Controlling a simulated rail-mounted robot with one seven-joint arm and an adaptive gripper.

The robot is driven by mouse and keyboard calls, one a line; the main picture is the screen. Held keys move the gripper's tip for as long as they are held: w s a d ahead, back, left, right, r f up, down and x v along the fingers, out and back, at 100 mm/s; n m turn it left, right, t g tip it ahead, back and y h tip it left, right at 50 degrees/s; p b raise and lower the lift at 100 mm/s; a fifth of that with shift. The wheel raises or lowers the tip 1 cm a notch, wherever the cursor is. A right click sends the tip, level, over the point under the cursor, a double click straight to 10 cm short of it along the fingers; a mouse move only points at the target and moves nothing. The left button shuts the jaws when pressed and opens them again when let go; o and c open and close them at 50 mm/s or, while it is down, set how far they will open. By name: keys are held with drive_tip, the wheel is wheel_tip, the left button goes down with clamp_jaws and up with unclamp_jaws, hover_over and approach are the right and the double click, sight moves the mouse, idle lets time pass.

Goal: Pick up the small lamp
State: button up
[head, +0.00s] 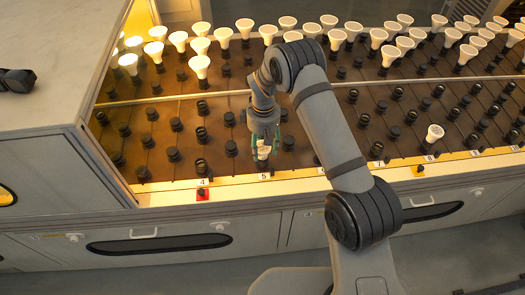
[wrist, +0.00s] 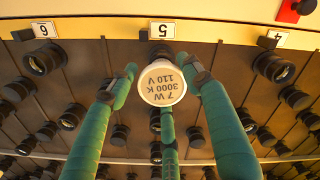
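A small lamp (head: 263,151) with a white round face stands upright in the front row near label 5. In the wrist view the lamp (wrist: 163,84) faces me and reads "7 W 3000 K 110 V". My gripper (head: 264,134) points down over it. In the wrist view the green fingers of my gripper (wrist: 157,70) surround the lamp, two at its sides and one below it in the picture. The side fingertips are very close to its rim; I cannot tell whether they touch. The lamp's base is mostly hidden behind its face.
Another white lamp (head: 433,133) stands near label 8. Many larger lamps (head: 199,66) fill the back rows. Black sockets (head: 201,165) surround the small lamp. A red block with a black knob (head: 202,194) sits by label 4. A grey cabinet (head: 50,110) stands at the left.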

drive_tip(key=c, duration=0.6)
drive_tip(key=shift+c, duration=0.5)
